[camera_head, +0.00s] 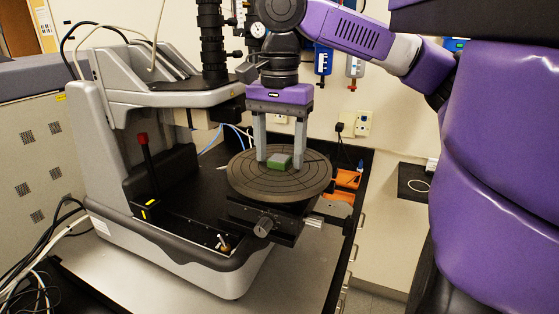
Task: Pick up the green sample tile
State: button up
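The green sample tile (279,161) is a small block with a grey-green top. It lies on the round dark stage (252,182) of the profiler, near the stage's middle. My gripper (280,162) points straight down over the stage. Its two grey fingers are spread wide, one to the left and one to the right of the tile. The fingertips are near the stage surface. A gap shows between the tile and the left finger; the right finger looks apart from the tile too, though depth is hard to judge.
The grey profiler body (105,150) and its overhanging arm (170,92) stand left of the stage, with a black optics column (212,45) close to my arm. Knobs (264,226) stick out below the stage. Orange items (346,178) lie behind it on the right. Cables hang at far left.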

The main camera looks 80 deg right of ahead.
aim_at(279, 158)
grip_shut()
jog(key=shift+r, duration=0.1)
notch_tip(279, 158, up, 10)
jog(key=b, duration=0.1)
dwell(0.4)
jog(key=c, duration=0.6)
grip_release()
grip_shut()
dwell(0.4)
